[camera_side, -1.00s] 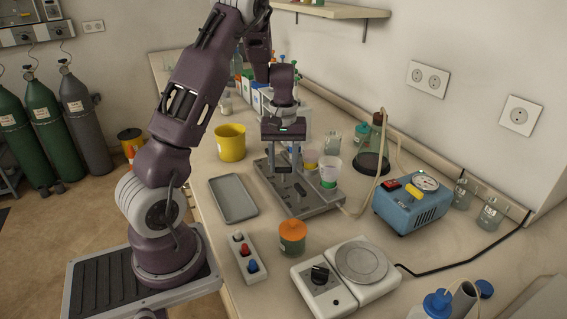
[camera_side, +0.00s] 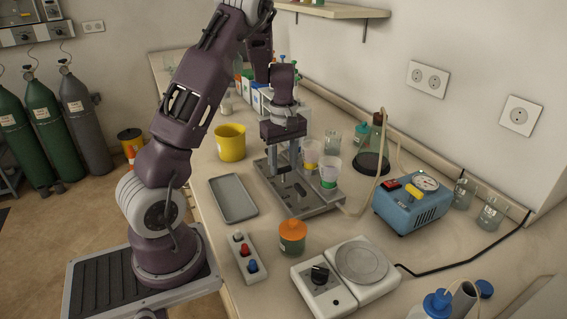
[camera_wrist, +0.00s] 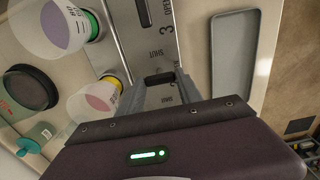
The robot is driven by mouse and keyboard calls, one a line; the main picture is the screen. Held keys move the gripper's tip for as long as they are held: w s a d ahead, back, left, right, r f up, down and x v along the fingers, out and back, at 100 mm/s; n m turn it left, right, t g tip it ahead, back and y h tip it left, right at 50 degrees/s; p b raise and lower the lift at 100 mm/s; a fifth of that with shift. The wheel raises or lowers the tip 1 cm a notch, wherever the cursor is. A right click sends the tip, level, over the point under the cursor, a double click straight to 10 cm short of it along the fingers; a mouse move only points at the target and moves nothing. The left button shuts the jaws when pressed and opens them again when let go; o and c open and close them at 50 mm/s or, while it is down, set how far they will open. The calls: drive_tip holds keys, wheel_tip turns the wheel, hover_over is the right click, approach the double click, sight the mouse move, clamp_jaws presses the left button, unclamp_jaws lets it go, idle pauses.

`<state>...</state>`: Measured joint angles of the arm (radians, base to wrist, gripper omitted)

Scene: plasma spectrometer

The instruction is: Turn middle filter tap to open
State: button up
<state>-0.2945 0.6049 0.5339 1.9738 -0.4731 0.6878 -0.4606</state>
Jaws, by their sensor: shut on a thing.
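The grey filter manifold (camera_side: 310,208) stands on the bench, with black taps on its top. In the wrist view, the tap by the "3" (camera_wrist: 143,12) points lengthwise in the picture, with OPEN and SHUT labels beside it. My gripper (camera_side: 285,172) reaches down over the manifold's middle. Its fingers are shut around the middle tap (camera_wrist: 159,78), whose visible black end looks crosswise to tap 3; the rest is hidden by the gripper. A SHUT label shows just beside it. A green-ringed funnel (camera_side: 330,170) and a yellow-ringed funnel (camera_side: 311,153) stand behind the taps.
A grey tray (camera_side: 234,198) and yellow bucket (camera_side: 231,142) lie left of the manifold. An orange-lidded jar (camera_side: 292,236), switch strip (camera_side: 245,258) and hotplate (camera_side: 346,278) stand in front. A blue pump (camera_side: 412,202) and hose-linked flask (camera_side: 372,150) stand right.

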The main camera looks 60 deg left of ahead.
sight(283, 168)
drive_tip(key=shift+r, duration=0.1)
drive_tip(key=o, duration=1.4)
wheel_tip(283, 168, up, 7)
wheel_tip(283, 168, up, 8)
idle(0.5)
